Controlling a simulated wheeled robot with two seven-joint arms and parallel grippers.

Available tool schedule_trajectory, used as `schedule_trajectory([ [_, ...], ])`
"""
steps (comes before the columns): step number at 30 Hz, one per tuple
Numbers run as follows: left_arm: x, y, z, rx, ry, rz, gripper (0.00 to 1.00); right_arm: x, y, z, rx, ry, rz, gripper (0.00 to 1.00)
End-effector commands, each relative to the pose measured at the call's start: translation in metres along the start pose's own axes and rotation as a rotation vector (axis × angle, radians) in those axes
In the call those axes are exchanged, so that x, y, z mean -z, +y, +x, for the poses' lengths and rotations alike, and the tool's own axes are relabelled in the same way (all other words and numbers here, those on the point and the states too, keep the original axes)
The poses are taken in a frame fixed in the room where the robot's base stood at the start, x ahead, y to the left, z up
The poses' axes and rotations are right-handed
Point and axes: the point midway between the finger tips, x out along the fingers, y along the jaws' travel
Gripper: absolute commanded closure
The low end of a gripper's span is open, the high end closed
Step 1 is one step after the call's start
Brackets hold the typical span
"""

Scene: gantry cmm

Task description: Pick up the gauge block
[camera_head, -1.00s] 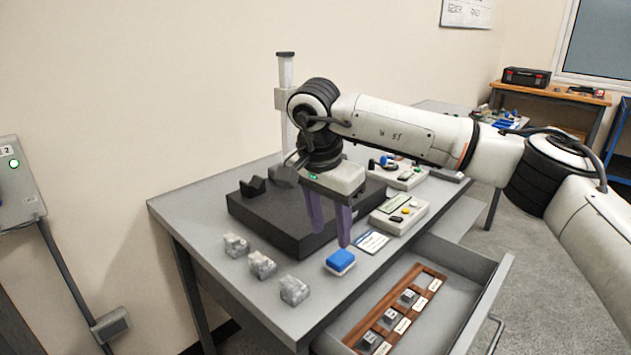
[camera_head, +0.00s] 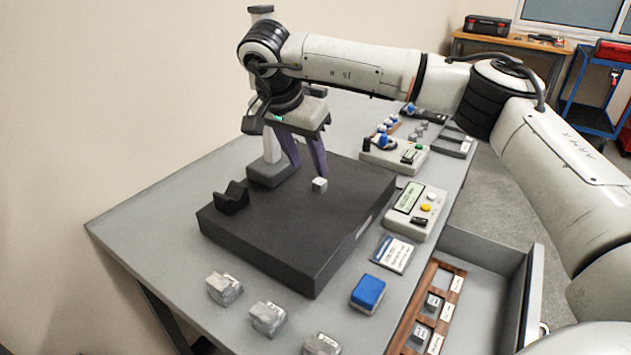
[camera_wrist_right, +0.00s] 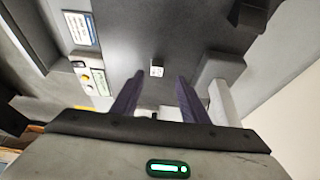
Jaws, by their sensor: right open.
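A small light-grey gauge block (camera_head: 320,184) with dark marks on top sits on the black surface plate (camera_head: 285,245). My right gripper (camera_head: 308,173) is above the plate, pointing down, with its two purple fingers apart and nothing held between them. In the head view the block shows just below the tip of the right-hand finger. In the right wrist view the gauge block (camera_wrist_right: 156,70) lies beyond the gap between the open fingertips (camera_wrist_right: 160,76), apart from both. My left gripper is not in view.
A dark V-block (camera_head: 232,198) and a grey column stand (camera_head: 270,172) are on the plate. Several grey cubes (camera_head: 267,318) and a blue-topped block (camera_head: 368,292) lie in front. Control boxes (camera_head: 415,212) line the right. The open drawer holds a wooden rack (camera_head: 428,310).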

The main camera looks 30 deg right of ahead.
Motion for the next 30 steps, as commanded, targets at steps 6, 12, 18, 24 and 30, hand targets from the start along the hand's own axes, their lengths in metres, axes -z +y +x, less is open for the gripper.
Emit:
schedule_trajectory([
  [6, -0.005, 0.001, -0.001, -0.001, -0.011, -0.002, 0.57, 0.001, 0.002, 0.017, -0.001, -0.001, 0.0, 0.59],
  [12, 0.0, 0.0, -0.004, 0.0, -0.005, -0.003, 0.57, 0.003, 0.009, 0.047, -0.002, -0.001, 0.0, 0.59],
  [18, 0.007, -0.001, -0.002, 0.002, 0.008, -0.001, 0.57, 0.002, 0.008, 0.063, 0.002, -0.001, -0.001, 0.59],
  [24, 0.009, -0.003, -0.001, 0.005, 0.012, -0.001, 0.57, 0.002, 0.007, 0.063, 0.002, 0.0, -0.001, 0.59],
  [30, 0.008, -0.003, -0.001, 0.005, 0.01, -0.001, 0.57, 0.002, 0.007, 0.063, 0.002, 0.0, 0.0, 0.93],
])
